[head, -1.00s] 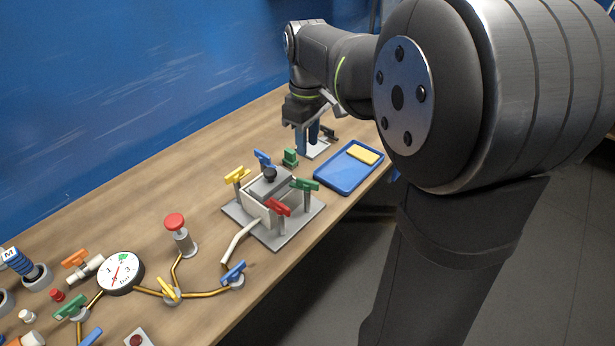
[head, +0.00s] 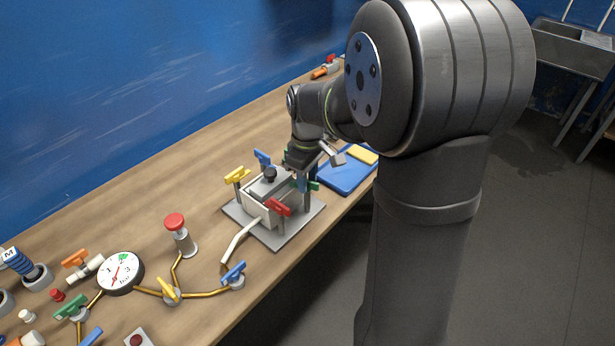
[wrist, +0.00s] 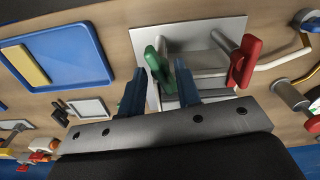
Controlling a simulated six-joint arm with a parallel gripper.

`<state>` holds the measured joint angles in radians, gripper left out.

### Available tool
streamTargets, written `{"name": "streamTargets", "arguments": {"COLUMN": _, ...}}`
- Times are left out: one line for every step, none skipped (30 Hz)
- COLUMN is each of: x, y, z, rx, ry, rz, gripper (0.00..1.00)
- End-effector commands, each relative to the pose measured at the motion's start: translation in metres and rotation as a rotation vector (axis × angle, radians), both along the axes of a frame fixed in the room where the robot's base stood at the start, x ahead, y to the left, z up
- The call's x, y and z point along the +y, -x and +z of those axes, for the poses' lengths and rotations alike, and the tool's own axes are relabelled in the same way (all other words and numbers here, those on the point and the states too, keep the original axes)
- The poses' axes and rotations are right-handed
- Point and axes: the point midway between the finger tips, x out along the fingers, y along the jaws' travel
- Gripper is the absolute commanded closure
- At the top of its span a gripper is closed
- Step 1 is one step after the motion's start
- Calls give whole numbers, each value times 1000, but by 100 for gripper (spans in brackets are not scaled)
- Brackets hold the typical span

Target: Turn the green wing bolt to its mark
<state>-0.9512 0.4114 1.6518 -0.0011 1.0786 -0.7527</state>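The green wing bolt (head: 314,185) stands at the right corner of the small cell box's grey base plate (head: 277,241), partly hidden behind my gripper in the head view. In the wrist view the green wing bolt (wrist: 157,62) shows ahead of my fingers, between the lines of the two tips. My gripper (wrist: 160,68) has its two blue fingers apart with nothing held. In the head view my gripper (head: 302,182) points down just above or beside the bolt. I cannot tell whether it touches. The bolt's mark cannot be made out.
Red (head: 278,207), yellow (head: 237,175) and blue (head: 262,158) wing bolts stand around the same box. A blue tray (head: 340,183) with a yellow sponge (head: 362,154) lies behind it. A pale tube (head: 238,238) leaves the box's front. Bare bench lies to the left.

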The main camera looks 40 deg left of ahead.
Motion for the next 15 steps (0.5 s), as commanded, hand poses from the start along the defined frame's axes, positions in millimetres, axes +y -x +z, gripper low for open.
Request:
{"name": "streamTargets", "arguments": {"x": 0, "y": 0, "z": 0, "rx": 0, "ry": 0, "rz": 0, "gripper": 79}}
{"name": "streamTargets", "arguments": {"x": 0, "y": 0, "z": 0, "rx": 0, "ry": 0, "rz": 0, "gripper": 85}}
{"name": "streamTargets", "arguments": {"x": 0, "y": 0, "z": 0, "rx": 0, "ry": 0, "rz": 0, "gripper": 93}}
{"name": "streamTargets", "arguments": {"x": 0, "y": 0, "z": 0, "rx": 0, "ry": 0, "rz": 0, "gripper": 99}}
{"name": "streamTargets", "arguments": {"x": 0, "y": 0, "z": 0, "rx": 0, "ry": 0, "rz": 0, "gripper": 100}}
{"name": "streamTargets", "arguments": {"x": 0, "y": 0, "z": 0, "rx": 0, "ry": 0, "rz": 0, "gripper": 100}}
{"name": "streamTargets", "arguments": {"x": 0, "y": 0, "z": 0, "rx": 0, "ry": 0, "rz": 0, "gripper": 100}}
{"name": "streamTargets", "arguments": {"x": 0, "y": 0, "z": 0, "rx": 0, "ry": 0, "rz": 0, "gripper": 100}}
{"name": "streamTargets", "arguments": {"x": 0, "y": 0, "z": 0, "rx": -1, "ry": -1, "rz": 0, "gripper": 100}}
{"name": "streamTargets", "arguments": {"x": 0, "y": 0, "z": 0, "rx": -1, "ry": -1, "rz": -2, "gripper": 100}}
{"name": "streamTargets", "arguments": {"x": 0, "y": 0, "z": 0, "rx": -1, "ry": -1, "rz": -7, "gripper": 100}}
{"name": "streamTargets", "arguments": {"x": 0, "y": 0, "z": 0, "rx": 0, "ry": -1, "rz": -20, "gripper": 100}}
{"name": "streamTargets", "arguments": {"x": 0, "y": 0, "z": 0, "rx": 0, "ry": -1, "rz": -35, "gripper": 100}}
{"name": "streamTargets", "arguments": {"x": 0, "y": 0, "z": 0, "rx": 0, "ry": -1, "rz": -52, "gripper": 100}}
{"name": "streamTargets", "arguments": {"x": 0, "y": 0, "z": 0, "rx": 0, "ry": -1, "rz": -77, "gripper": 100}}
